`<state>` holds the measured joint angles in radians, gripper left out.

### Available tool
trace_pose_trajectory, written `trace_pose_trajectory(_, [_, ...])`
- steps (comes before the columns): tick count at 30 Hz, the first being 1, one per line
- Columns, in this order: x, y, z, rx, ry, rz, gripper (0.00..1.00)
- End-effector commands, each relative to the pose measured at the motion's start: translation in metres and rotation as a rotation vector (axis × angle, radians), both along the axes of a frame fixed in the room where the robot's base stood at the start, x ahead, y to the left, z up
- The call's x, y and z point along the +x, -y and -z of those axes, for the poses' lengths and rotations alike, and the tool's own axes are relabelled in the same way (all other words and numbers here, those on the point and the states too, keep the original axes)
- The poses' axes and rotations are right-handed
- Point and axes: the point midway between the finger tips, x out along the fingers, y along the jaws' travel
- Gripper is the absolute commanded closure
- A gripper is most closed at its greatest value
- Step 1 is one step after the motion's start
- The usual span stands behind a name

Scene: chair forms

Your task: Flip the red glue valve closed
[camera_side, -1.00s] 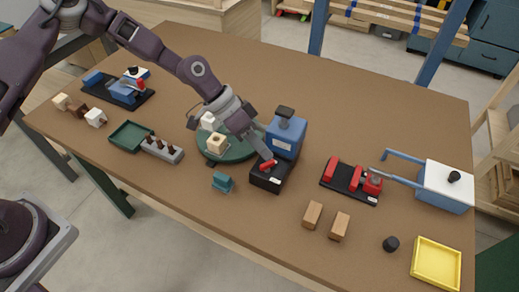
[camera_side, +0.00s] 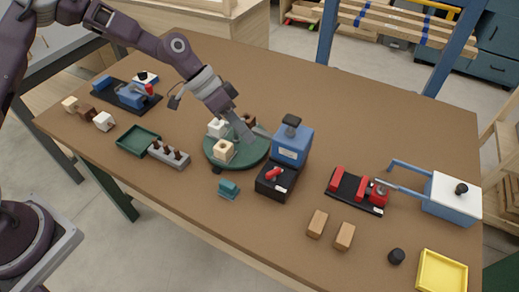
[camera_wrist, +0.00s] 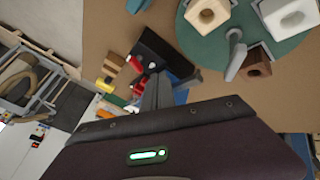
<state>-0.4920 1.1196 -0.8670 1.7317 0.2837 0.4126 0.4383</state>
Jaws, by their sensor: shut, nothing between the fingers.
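The red glue valve (camera_side: 273,174) is a small lever on the black base (camera_side: 268,188) in front of the blue glue dispenser (camera_side: 292,148). In the side view the lever lies slanted, its right end higher in the picture. My gripper (camera_side: 247,137) is shut and empty. It is above the green round turntable (camera_side: 222,163), up and left of the valve in the side view and apart from it.
Light and dark blocks stand on the turntable. A small teal block (camera_side: 229,188) is left of the black base. A red clamp on a black plate (camera_side: 357,190) and a blue-and-white box (camera_side: 452,197) are to the right.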

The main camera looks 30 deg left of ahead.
Motion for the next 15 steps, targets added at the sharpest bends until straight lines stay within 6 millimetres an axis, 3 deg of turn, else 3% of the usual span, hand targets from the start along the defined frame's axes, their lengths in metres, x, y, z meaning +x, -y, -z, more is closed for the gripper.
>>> trace_pose_trajectory(6, [-0.002,-0.023,-0.03,0.0,0.002,-0.003,1.0])
trace_pose_trajectory(15, [-0.003,-0.028,-0.037,0.0,0.002,-0.002,1.0])
